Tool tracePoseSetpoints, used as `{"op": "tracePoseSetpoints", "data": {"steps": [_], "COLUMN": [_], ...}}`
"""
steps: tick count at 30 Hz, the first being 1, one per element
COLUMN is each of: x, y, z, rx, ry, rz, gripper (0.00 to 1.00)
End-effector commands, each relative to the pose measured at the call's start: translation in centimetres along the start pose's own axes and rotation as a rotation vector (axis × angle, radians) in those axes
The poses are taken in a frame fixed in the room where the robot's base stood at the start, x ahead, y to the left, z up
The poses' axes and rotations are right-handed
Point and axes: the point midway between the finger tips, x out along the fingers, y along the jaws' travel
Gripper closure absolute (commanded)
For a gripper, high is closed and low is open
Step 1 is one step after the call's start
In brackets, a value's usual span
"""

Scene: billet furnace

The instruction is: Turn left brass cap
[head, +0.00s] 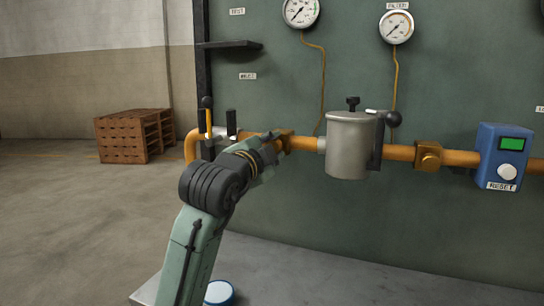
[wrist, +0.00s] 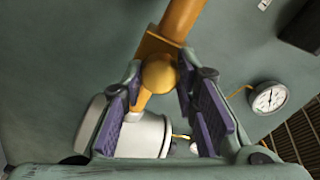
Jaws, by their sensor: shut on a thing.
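The left brass cap (wrist: 158,73) is a round brass knob on a square brass fitting on the orange pipe. In the wrist view it sits between the purple pads at the fingertips of my gripper (wrist: 160,82), which is shut on it. In the head view my gripper (head: 266,158) reaches the pipe left of the grey canister and hides most of the cap. Part of the brass fitting (head: 286,138) shows just beyond the fingers. A second brass cap (head: 429,158) is on the pipe to the right.
More levers (head: 207,110) stand at the pipe's left end. A blue reset box (head: 502,156) is at the right. Gauges (head: 397,27) hang above. A wooden crate (head: 128,137) is far left.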

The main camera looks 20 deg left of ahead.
Motion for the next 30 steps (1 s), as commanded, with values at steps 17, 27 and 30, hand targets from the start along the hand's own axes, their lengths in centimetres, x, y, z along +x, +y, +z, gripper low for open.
{"op": "tracePoseSetpoints", "data": {"steps": [17,27,30], "x": [-0.02,0.01,0.01], "y": [0.22,0.19,0.18], "z": [0.08,0.07,0.06], "rx": [0.491,0.627,0.642], "ry": [0.000,0.000,0.001], "rz": [0.001,0.003,0.003], "gripper": [1.00,1.00,1.00]}}
